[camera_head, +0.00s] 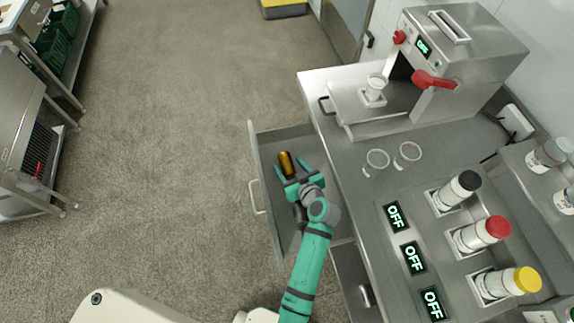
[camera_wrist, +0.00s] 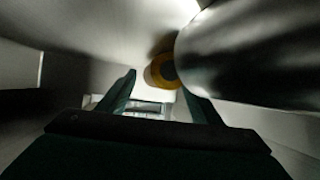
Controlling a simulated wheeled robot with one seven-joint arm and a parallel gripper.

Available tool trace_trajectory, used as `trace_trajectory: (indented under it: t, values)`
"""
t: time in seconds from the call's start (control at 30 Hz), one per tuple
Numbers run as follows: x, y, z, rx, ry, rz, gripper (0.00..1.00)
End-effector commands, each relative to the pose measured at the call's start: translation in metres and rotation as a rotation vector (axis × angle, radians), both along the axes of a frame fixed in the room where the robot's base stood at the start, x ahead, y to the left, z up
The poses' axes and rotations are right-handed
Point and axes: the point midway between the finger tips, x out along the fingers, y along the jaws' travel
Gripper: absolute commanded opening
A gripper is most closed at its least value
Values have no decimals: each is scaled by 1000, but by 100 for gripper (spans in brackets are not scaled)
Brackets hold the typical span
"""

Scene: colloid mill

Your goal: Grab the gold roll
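The gold roll (camera_head: 286,163) lies in the open drawer (camera_head: 262,190), toward the drawer's far end in the head view. My gripper (camera_head: 291,176) reaches down into the drawer, its teal fingers spread apart just short of the roll. In the wrist view the roll's round yellow end (camera_wrist: 162,72) with a dark centre shows ahead of the fingertips. My gripper (camera_wrist: 160,92) is open there, with one finger on each side and nothing visible between them. Whether a finger touches the roll cannot be told.
A large grey cylindrical surface (camera_wrist: 255,45) is close at the right in the wrist view. The steel counter (camera_head: 345,165) stands right of the drawer and carries the mill (camera_head: 455,65), two glass rings and several capped bottles.

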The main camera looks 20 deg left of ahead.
Motion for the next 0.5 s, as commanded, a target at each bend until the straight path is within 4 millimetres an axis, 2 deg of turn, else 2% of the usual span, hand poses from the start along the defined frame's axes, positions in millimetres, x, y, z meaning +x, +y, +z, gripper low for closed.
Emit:
trace_trajectory:
  t: [0.03,0.17,0.5]
  values:
    - [0,0,0,0,0,0,45]
    - [0,0,0,0,0,0,14]
    - [0,0,1,0,0,0,14]
